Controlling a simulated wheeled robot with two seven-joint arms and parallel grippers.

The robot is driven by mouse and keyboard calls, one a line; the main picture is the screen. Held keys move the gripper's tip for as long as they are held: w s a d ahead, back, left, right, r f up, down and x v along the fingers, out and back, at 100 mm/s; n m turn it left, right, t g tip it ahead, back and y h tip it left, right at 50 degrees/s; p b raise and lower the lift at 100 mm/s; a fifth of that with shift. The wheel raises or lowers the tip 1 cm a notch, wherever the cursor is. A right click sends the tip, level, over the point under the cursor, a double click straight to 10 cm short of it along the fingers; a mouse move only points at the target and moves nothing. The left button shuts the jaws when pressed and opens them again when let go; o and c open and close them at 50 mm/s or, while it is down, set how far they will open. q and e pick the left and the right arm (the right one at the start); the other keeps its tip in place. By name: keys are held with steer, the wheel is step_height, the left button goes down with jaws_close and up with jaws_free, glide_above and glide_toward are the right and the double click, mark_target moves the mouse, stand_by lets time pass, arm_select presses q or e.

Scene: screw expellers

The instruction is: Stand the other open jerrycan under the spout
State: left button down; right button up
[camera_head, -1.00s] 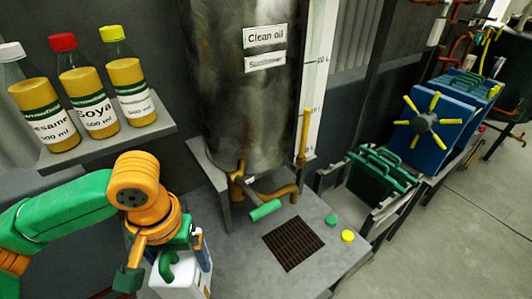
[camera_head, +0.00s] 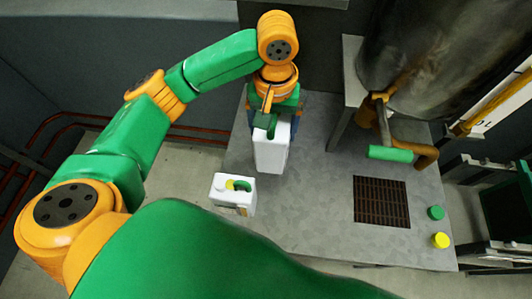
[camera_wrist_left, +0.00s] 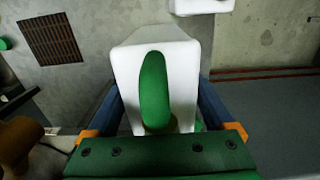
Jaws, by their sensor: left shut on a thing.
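A white jerrycan with a green handle (camera_head: 271,153) is upright at the back left of the grey bench. My left gripper (camera_head: 277,112) is shut on it from above; I cannot tell whether its base touches the bench. The held can fills the middle of the left wrist view (camera_wrist_left: 184,62), between the fingers (camera_wrist_left: 160,112). A second white jerrycan (camera_head: 232,203), with a yellow top and green handle, stands near the bench's left edge. The orange spout (camera_head: 427,156), beside a green-handled tap (camera_head: 390,153), is right of the held can, by a dark grate (camera_head: 381,201). My right gripper is not in view.
A green cap (camera_head: 436,212) and a yellow cap (camera_head: 441,240) lie right of the grate. The metal tank (camera_head: 430,50) rises behind the spout on a grey stand (camera_head: 352,75). The bench top between the held can and the grate is clear.

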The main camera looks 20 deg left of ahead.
arm_select(q)
step_height(320, 180, down, 16)
steer(key=b, duration=0.1)
steer(key=shift+s+r, duration=0.2)
steer(key=shift+r, duration=0.05)
steer(key=shift+f, duration=0.1)
jaws_free()
steer(key=shift+s, duration=0.1)
